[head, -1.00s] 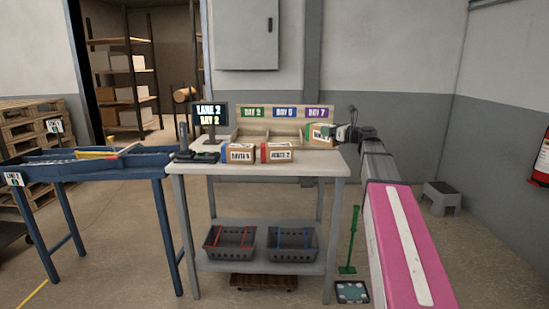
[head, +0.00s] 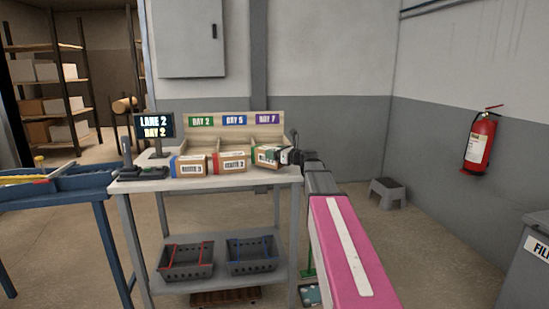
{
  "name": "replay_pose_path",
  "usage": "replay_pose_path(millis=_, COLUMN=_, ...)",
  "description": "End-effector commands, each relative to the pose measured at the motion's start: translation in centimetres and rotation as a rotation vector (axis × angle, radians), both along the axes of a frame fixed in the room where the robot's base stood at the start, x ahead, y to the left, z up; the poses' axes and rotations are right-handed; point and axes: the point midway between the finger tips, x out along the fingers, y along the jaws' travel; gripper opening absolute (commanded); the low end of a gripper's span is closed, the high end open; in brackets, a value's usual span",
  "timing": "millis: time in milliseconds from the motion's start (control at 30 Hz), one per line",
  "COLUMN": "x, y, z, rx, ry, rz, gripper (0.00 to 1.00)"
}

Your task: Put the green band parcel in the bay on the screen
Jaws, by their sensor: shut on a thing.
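The green band parcel (head: 267,155) is a brown box with a green band and a white label. My gripper (head: 287,156) is shut on it from the right, at the right end of the bench, in front of the bay 7 compartment. I cannot tell whether the parcel touches the bench top. The screen (head: 154,126) reads "LANE 2 BAY 2". The bay 2 sign (head: 201,121) is green and marks the left compartment of the wooden bay rack (head: 224,133). The parcels in front partly hide the compartments.
A blue-banded parcel (head: 190,166) and a red-banded parcel (head: 230,162) stand at the front of the bench (head: 232,181). The bay 5 sign (head: 235,120) and bay 7 sign (head: 266,119) are to the right of bay 2. A scanner (head: 126,152) stands at left.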

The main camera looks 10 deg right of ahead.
Motion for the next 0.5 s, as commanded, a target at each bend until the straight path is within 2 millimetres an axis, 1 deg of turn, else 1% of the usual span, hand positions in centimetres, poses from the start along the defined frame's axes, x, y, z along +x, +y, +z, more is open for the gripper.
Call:
replay_pose_path(millis=33, x=0.0, y=0.0, z=-0.7, rx=0.003, ry=0.001, rz=0.000, gripper=0.37)
replay_pose_path(millis=133, x=0.0, y=0.0, z=-1.7, rx=0.002, ry=0.001, rz=0.000, gripper=0.37)
replay_pose_path(millis=500, x=0.0, y=0.0, z=-2.1, rx=0.001, ry=0.000, rz=0.000, gripper=0.37)
